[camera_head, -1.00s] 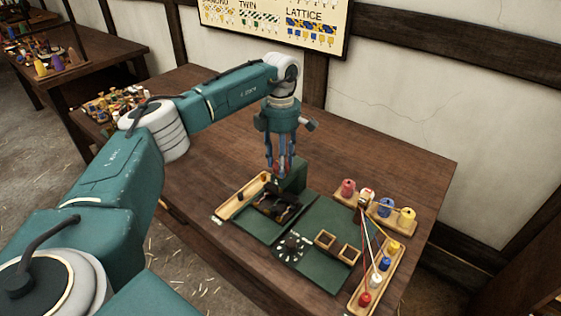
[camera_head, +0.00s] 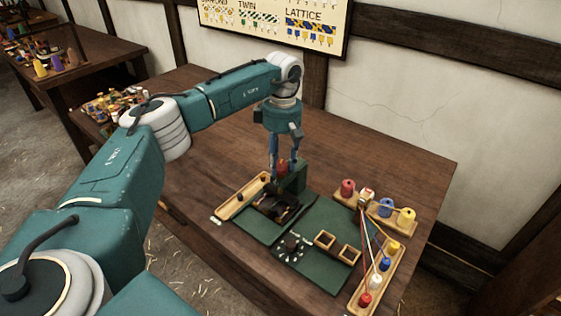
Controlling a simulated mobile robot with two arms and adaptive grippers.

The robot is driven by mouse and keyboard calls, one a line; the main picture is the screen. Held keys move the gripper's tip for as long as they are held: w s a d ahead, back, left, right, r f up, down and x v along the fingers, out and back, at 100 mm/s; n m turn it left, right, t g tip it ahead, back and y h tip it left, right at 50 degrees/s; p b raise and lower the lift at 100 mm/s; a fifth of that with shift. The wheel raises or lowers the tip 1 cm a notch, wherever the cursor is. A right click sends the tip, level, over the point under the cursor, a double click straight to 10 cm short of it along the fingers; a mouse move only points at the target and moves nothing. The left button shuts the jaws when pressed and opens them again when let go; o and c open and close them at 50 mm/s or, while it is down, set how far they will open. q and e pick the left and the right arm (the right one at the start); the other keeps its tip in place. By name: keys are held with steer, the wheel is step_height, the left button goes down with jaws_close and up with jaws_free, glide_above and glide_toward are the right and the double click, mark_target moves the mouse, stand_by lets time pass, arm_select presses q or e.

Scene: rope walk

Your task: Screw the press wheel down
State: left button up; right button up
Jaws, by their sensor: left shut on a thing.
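My left gripper (camera_head: 283,168) points straight down over the table, by the green block (camera_head: 295,178) at the back of the dark press (camera_head: 275,205). It is shut on a small red part, which seems to be the press wheel (camera_head: 282,170). The fingers partly cover the wheel, so its height on its screw cannot be made out. The press stands on a dark green mat, right of a long wooden tray (camera_head: 238,199). My right gripper is not in view.
The back of the table (camera_head: 370,145) is clear.

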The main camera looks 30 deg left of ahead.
mark_target(283, 163)
arm_select(q)
steer(key=shift+w+r, duration=0.1)
stand_by(0.4)
steer(key=o, duration=1.2)
steer(key=shift+d, duration=0.1)
steer(key=shift+c, duration=0.2)
step_height(283, 163, up, 12)
steer(key=shift+w, duration=0.2)
